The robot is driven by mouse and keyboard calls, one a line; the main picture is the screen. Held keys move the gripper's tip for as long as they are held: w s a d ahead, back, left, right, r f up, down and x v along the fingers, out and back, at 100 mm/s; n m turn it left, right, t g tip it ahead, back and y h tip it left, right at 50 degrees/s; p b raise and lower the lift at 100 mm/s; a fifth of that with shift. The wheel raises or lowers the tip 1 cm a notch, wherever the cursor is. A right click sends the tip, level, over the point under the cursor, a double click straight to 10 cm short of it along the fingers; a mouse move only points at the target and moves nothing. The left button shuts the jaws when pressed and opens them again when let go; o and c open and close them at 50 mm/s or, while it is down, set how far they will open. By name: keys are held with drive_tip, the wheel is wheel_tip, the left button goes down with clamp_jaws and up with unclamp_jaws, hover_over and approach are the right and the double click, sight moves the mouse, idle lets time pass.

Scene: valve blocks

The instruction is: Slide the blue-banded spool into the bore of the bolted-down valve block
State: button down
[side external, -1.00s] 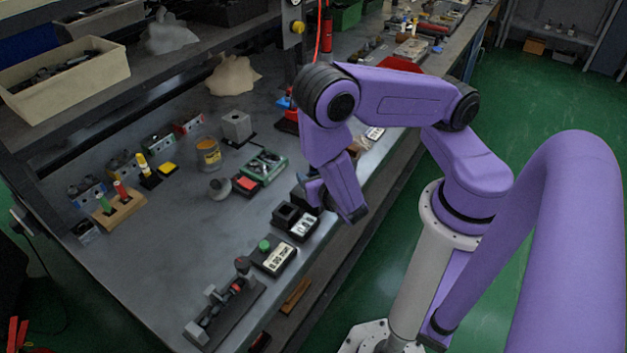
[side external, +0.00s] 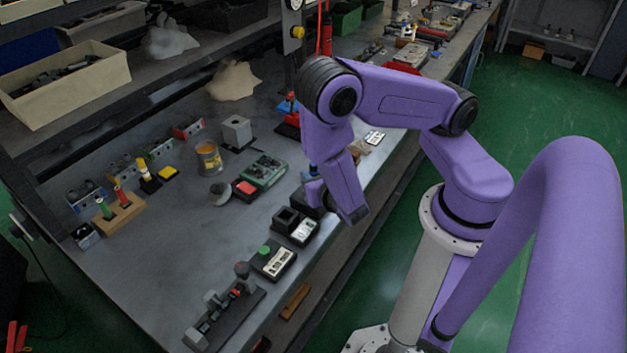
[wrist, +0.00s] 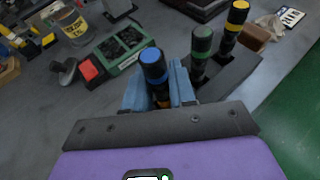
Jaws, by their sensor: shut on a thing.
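The blue-banded spool (wrist: 152,66), dark with a blue top, stands between the blue fingers of my gripper (wrist: 158,88) in the wrist view. The gripper is shut on it. Its lower end is hidden, so I cannot tell whether it still sits in the dark rack (wrist: 232,75). A green-topped spool (wrist: 201,48) and a yellow-topped spool (wrist: 235,22) stand in that rack to the right. In the side view my gripper (side external: 314,190) is at the bench's front edge, partly hidden by my wrist. A grey block (side external: 237,130) on a dark plate stands farther back; I cannot make out its bolts or bore.
A yellow-labelled can (side external: 208,157), a green tray (side external: 263,170) and a red button box (side external: 245,187) stand between gripper and back. A wooden holder with coloured pegs (side external: 120,213) is at left. A dark fixture (side external: 228,312) is at front. Middle-left bench is clear.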

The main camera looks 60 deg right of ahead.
drive_tip(key=shift+w+r, duration=0.1)
drive_tip(key=shift+r, duration=4.2)
drive_tip(key=w+d+r, duration=0.3)
drive_tip(key=w+r, duration=0.2)
drive_tip(key=w, duration=0.5)
drive_tip(key=w+d+r, duration=0.4)
drive_tip(key=w+r, duration=0.2)
drive_tip(key=w, duration=0.3)
drive_tip(key=w+d+f, duration=0.1)
drive_tip(key=w+f, duration=1.2)
drive_tip(key=w, duration=0.1)
drive_tip(key=shift+d, duration=0.25)
drive_tip(key=shift+s+f, duration=0.1)
drive_tip(key=shift+f, duration=0.6)
